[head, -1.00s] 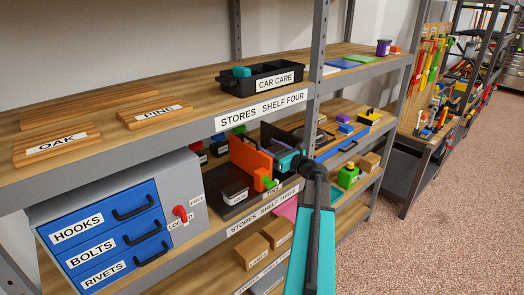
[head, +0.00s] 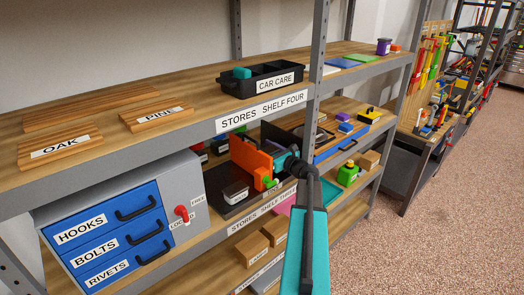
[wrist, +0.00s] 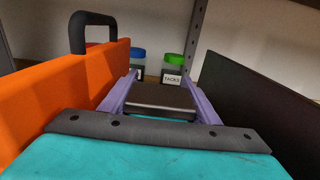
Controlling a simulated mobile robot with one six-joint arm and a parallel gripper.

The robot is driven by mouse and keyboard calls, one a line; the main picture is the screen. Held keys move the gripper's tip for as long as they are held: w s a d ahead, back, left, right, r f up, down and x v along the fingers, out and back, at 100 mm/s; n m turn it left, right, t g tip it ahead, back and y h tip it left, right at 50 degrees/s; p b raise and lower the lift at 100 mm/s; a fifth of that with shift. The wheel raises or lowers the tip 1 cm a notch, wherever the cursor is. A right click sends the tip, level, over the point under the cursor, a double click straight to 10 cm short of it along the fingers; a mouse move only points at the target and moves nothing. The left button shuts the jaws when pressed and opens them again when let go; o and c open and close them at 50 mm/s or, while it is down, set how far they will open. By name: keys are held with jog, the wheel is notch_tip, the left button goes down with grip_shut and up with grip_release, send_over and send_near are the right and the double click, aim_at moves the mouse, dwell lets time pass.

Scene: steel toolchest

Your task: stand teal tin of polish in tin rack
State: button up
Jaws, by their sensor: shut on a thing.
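My gripper (wrist: 160,98) has lilac fingers closed on a dark, grey-topped flat thing (wrist: 160,96); no teal shows on it. In the wrist view it is between an upright orange panel (wrist: 65,90) and an upright black panel (wrist: 262,105), apart from both as far as I can see. In the head view my gripper (head: 284,160) reaches into shelf three beside the orange panel (head: 250,160), and its fingers are largely hidden. A teal block (head: 242,73) sits in the CAR CARE tray (head: 290,78) above. I cannot tell which thing is the tin rack.
Shelf four's edge (head: 200,129) is above my gripper. A grey cabinet with blue drawers (head: 110,235) stands to the left. Jars (wrist: 172,68) stand behind.

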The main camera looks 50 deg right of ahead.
jog(key=shift+f, duration=0.65)
jog(key=shift+f, duration=0.15)
jog(key=o, duration=1.2)
jog(key=shift+r, duration=0.2)
jog(key=s+b, duration=0.1)
jog(key=s, duration=0.3)
jog(key=s+b, duration=0.1)
jog(key=s, duration=0.3)
jog(key=s+a+b, duration=0.1)
jog(key=s+b, duration=0.1)
jog(key=s, duration=0.2)
jog(key=shift+s, duration=0.15)
